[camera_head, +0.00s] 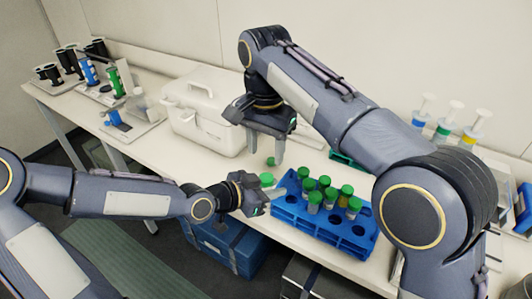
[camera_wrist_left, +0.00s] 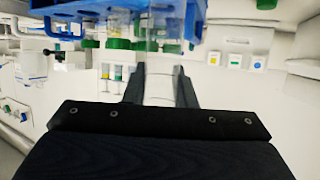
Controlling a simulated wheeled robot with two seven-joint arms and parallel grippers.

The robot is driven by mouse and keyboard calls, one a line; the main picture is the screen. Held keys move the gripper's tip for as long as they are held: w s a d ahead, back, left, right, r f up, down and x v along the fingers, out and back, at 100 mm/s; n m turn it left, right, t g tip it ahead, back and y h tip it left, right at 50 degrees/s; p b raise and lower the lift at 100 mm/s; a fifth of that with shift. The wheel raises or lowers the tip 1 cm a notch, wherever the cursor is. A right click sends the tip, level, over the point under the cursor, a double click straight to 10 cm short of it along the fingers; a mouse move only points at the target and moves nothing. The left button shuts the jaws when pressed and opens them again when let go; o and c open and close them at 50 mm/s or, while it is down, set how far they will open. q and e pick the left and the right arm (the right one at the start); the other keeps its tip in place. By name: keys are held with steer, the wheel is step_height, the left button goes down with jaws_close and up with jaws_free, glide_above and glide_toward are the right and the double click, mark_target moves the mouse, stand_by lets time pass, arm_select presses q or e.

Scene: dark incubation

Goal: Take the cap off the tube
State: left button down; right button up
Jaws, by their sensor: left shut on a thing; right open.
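My left gripper (camera_head: 268,194) is shut on a tube (camera_wrist_left: 158,86), which shows pale and clear between its fingers in the left wrist view. A green cap (camera_head: 267,178) shows at the top of this tube in the head view. My right gripper (camera_head: 265,150) is open, with its fingers pointing down just above and behind the left gripper. A second green cap-like piece (camera_head: 271,161) shows by its fingertips; I cannot tell whether it lies on the table or is between them. The blue rack (camera_head: 345,243) holds several green-capped tubes, right of the left gripper.
A white lidded box (camera_head: 203,112) stands on the white bench left of the right gripper. Bottles and small stands (camera_head: 115,85) are at the far left. Several dispensers with coloured bands (camera_head: 443,128) stand at the back right. A blue case (camera_head: 222,243) is below the bench.

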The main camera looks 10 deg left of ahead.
mark_target(266, 177)
step_height(266, 177, down, 8)
steer(key=shift+r, duration=0.25)
steer(key=c, duration=0.9)
steer(key=o, duration=1)
